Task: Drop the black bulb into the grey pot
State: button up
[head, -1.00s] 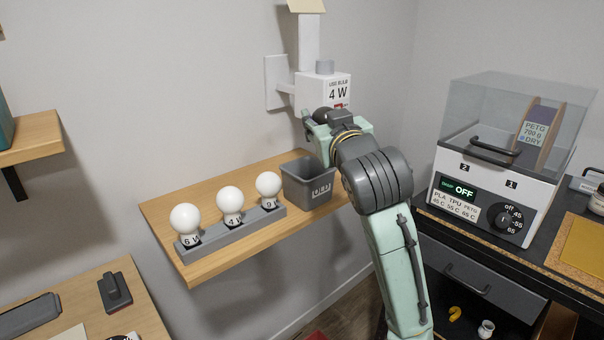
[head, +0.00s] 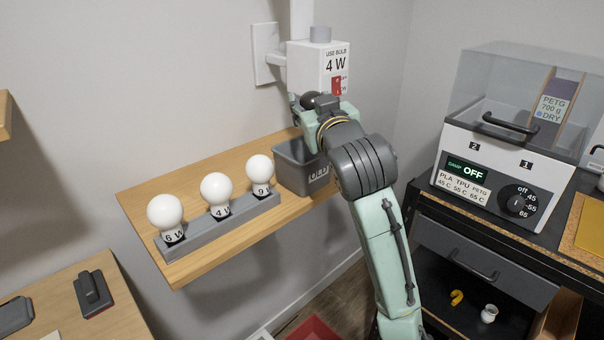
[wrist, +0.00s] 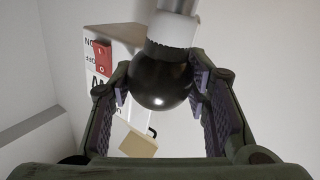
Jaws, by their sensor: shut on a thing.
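The black bulb (head: 309,99) is a dark glossy ball just below the white lamp box (head: 318,68) in the head view. In the wrist view the bulb (wrist: 160,84) sits between the fingers of my gripper (wrist: 161,80), with a white collar and grey stem above it. I cannot tell whether that collar still joins the bulb to a socket. My gripper (head: 322,107) is shut on the bulb. The grey pot (head: 292,176), labelled OLD, stands on the wooden shelf below my gripper, its right side partly hidden by my arm.
A grey rack (head: 220,224) with three white bulbs stands on the shelf (head: 150,195) left of the pot. The lamp box bears a "USE BULB 4 W" label and a red switch (head: 337,86). A filament dryer (head: 500,165) stands on the right.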

jog(key=shift+f+b, duration=0.45)
jog(key=shift+f, duration=0.5)
jog(key=o, duration=1.1)
jog(key=v, duration=1.2)
